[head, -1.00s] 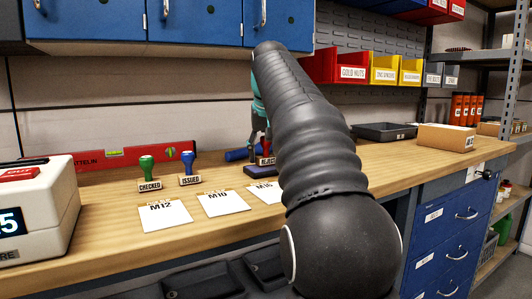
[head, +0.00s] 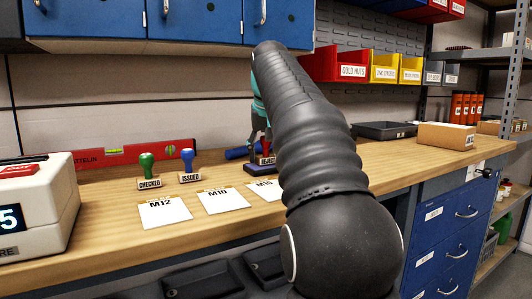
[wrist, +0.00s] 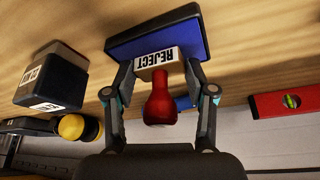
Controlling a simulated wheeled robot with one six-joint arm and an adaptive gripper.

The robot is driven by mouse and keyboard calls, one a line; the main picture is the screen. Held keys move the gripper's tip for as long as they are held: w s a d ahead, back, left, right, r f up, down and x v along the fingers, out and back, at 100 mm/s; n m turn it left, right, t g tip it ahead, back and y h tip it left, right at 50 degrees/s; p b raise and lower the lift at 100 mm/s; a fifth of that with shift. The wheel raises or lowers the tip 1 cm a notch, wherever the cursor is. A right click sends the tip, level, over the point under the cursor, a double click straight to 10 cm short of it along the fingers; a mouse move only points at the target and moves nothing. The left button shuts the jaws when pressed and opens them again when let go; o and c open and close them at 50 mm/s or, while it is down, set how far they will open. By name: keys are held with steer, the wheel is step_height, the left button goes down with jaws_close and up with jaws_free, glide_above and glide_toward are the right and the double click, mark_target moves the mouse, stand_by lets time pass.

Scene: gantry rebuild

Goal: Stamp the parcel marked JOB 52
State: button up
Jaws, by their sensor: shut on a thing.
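My gripper (wrist: 160,92) is shut on the red-handled REJECT stamp (wrist: 162,108) in the wrist view, one finger on each side. The stamp's REJECT block is at a dark blue ink pad (wrist: 186,27); I cannot tell whether it touches the pad. In the head view my arm hides most of the gripper, but the REJECT stamp (head: 265,160) and the pad's edge (head: 256,169) show beside it. A brown cardboard parcel (head: 446,136) sits on the bench at the right; its small label is not readable, and no JOB 52 marking shows.
A green CHECKED stamp (head: 148,172) and a blue ISSUED stamp (head: 189,167) stand to the left. Several cards, including M12 (head: 164,214), lie in front. A red level (head: 135,154) is behind. A black tray (head: 384,131) stands near the parcel. A white machine (head: 35,205) fills the left.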

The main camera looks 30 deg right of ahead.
steer(key=shift+r+p, duration=1.25)
steer(key=shift+p, duration=0.15)
steer(key=shift+r, duration=2.25)
steer(key=shift+s, duration=0.1)
